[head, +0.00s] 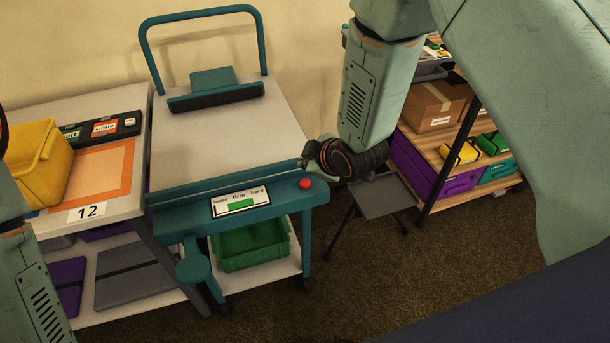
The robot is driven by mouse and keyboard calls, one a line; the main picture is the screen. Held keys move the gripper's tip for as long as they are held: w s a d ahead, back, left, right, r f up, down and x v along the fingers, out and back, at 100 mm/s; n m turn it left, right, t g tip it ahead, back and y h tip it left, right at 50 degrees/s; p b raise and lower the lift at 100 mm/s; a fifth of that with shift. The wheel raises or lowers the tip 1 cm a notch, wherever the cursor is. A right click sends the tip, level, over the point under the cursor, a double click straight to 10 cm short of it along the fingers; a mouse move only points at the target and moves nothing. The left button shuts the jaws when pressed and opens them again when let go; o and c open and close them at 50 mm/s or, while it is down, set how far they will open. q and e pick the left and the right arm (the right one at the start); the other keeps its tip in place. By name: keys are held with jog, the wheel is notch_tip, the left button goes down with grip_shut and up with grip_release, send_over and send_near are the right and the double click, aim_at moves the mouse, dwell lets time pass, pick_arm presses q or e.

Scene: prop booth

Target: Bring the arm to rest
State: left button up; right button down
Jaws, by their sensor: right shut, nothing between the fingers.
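My right arm (372,95) comes in from the upper right and hangs down beside the teal press cart (225,130). My right gripper (308,164) is small in the head view, at the cart's right edge just above the red button (305,184). It is shut and empty. I cannot tell whether it touches the cart. Part of my left arm (42,300) shows at the left edge, and its gripper is out of the picture.
A table (25,110) with a yellow bin (38,160) and a "12" label stands left. A green bin (250,243) sits on the cart's lower shelf. A small grey stand (382,198) and a shelf with a cardboard box (435,104) are right. Carpet (400,280) in front is clear.

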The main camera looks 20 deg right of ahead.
jog(key=shift+r+p, duration=0.5)
jog(key=shift+r, duration=0.35)
jog(key=shift+f, duration=0.1)
jog(key=shift+m, duration=0.4)
jog(key=s+d+f+m+g+b, duration=0.2)
jog(key=s+f, duration=0.4)
jog(key=s, duration=0.6)
jog(key=s+d+f+m+g+h+b, duration=0.1)
jog(key=s+f+m+g, duration=0.3)
jog(key=s, duration=0.9)
jog(key=s+d+f+m+g+h+b, duration=0.1)
jog(key=s+d+f+m+g+b, duration=0.1)
jog(key=s+f+m, duration=0.3)
jog(key=s+d+f+g, duration=0.1)
jog(key=s+f, duration=0.3)
jog(key=s, duration=0.3)
jog(key=shift+s+d+f+b, duration=0.15)
jog(key=shift+b, duration=0.2)
